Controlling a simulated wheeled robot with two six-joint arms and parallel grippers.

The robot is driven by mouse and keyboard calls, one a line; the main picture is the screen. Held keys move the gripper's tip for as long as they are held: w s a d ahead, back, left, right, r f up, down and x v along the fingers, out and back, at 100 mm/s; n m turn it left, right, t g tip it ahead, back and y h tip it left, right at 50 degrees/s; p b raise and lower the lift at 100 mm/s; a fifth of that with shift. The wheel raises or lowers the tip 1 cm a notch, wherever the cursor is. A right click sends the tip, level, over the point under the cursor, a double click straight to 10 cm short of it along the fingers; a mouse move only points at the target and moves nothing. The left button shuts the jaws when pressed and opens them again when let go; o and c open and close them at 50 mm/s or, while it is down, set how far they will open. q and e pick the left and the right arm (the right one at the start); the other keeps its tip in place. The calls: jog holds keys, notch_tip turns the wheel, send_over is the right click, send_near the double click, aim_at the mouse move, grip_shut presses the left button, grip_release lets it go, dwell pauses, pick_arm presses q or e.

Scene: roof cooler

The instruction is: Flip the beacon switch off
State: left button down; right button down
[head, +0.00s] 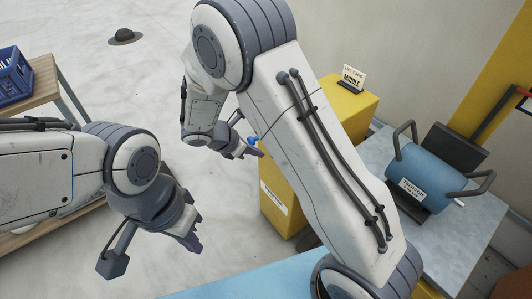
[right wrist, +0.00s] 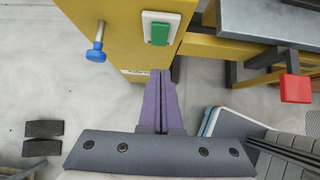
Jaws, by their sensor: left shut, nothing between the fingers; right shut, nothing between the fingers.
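A yellow box (head: 350,100) stands beyond my right arm. In the right wrist view, its yellow face (right wrist: 125,30) carries a green rocker switch (right wrist: 159,32) on a white plate and a metal lever with a blue tip (right wrist: 96,55). No readable label shows which is the beacon switch. My right gripper (right wrist: 160,73) is shut and empty, its fingertips just below the green rocker in the picture; contact cannot be told. In the head view my right gripper (head: 257,152) is beside the box, near a blue tip. My left gripper (head: 194,243) is shut and empty, away from the box.
A red square-ended handle (right wrist: 295,89) sticks out at the right. A blue crate (head: 12,75) sits on a wooden table (head: 42,85) at the left. Open floor (head: 100,70) lies between.

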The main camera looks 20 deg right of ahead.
jog(key=v, duration=0.2)
jog(key=shift+s+a+r, duration=0.1)
jog(key=shift+a+r, duration=0.05)
jog(key=shift+r, duration=0.2)
jog(key=s+a+r+m+g+y, duration=0.1)
jog(key=s+a+r+m+y, duration=0.1)
jog(key=s+m, duration=0.3)
jog(key=s+a+r+m+y, duration=0.3)
jog(key=s+r+m, duration=0.1)
jog(key=s, duration=0.8)
jog(key=s+a+r+m+g+y, duration=0.1)
jog(key=s+a+r+m+y, duration=0.1)
jog(key=s, duration=0.7)
notch_tip(320, 180, up, 2)
jog(key=m+y, duration=0.1)
jog(key=m, duration=0.2)
jog(key=shift+s+a+m+g+y, duration=0.2)
jog(key=shift+a+m+g+y, duration=0.1)
jog(key=shift+a, duration=0.05)
jog(key=shift+r, duration=0.1)
